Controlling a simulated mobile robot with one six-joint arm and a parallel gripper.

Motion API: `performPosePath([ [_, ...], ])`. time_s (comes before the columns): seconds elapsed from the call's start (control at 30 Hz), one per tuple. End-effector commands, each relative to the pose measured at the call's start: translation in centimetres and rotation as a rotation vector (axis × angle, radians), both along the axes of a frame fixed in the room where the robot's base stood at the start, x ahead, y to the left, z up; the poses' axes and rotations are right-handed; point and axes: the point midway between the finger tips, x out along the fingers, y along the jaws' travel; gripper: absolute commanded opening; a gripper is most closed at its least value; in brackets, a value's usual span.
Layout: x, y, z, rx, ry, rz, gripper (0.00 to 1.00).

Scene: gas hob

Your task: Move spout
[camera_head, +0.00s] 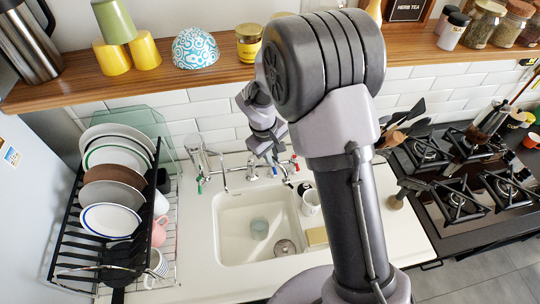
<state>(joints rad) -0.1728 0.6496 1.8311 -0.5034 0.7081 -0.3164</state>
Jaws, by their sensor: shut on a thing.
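The sink tap stands at the back edge of the white sink (223,245), with red and blue marks on its handles. Its metal spout (286,177) shows only in part, small and close to my fingers. My gripper (274,162) is at the tap, pointing down, and is shut on what appears to be the spout. My fingers and wrist hide much of the tap, so the exact grip point is unclear.
A dish rack (66,235) with plates and cups stands left of the sink. A glass (259,228) sits in the basin. The wooden shelf (175,77) runs above; the gas hob (457,202) is right.

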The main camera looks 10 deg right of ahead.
Motion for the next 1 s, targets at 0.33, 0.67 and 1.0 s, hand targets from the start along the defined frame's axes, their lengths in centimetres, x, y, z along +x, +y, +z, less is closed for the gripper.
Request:
performPosePath([
  [0.33,0.1,0.0,0.1,0.001,-0.003,0.004,0.0],
  [0.67,0.1,0.0,0.0,0.001,-0.001,0.002,0.39],
  [1.0,-0.3,0.7,4.5,0.001,-0.006,0.003,0.39],
])
